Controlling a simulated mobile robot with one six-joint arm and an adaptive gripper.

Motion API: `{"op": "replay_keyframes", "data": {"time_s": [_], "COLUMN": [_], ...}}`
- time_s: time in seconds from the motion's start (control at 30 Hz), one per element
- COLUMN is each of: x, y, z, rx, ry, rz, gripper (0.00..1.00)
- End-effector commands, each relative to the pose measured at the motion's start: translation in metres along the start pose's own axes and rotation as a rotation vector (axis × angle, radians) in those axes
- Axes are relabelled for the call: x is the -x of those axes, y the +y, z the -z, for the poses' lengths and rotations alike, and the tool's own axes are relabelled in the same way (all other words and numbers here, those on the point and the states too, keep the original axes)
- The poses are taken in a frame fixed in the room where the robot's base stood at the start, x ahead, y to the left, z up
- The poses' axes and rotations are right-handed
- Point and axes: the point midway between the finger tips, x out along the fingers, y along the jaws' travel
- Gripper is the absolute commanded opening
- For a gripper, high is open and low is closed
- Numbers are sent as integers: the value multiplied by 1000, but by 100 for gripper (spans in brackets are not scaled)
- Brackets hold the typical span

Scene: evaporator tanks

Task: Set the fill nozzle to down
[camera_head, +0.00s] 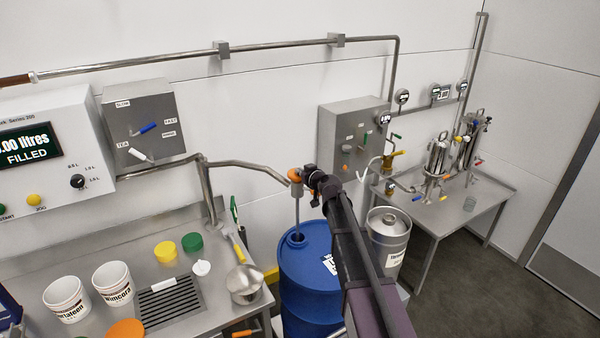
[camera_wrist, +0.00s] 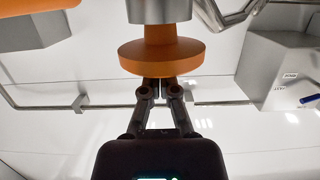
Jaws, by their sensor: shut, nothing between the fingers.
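The fill nozzle (camera_head: 296,190) hangs at the end of a bent steel pipe above the blue drum (camera_head: 305,275). It has an orange top and grey body, and its thin tube runs down to the drum's top opening. My gripper (camera_head: 304,177) is beside the nozzle's orange top in the head view. In the wrist view, my gripper (camera_wrist: 160,88) is shut and empty, its fingertips at the near edge of the nozzle's orange disc (camera_wrist: 162,58). I cannot tell whether they touch. How far the tube enters the drum is unclear.
A steel bench (camera_head: 215,314) at left holds white tubs (camera_head: 114,284), colored lids and a steel pot (camera_head: 244,284). A steel keg (camera_head: 388,240) stands right of the drum. A grey lever box (camera_head: 146,121) is on the wall. The floor at right is clear.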

Motion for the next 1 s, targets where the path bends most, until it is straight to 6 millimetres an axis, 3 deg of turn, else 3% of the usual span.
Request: {"op": "replay_keyframes", "data": {"time_s": [0.27,0.67,1.0], "x": [3,11,72], "y": [0,-1,-2], "z": [11,43,40], "rx": [1,0,-1], "ry": [-1,2,2], "rz": [1,0,-1], "gripper": [0,0,0]}}
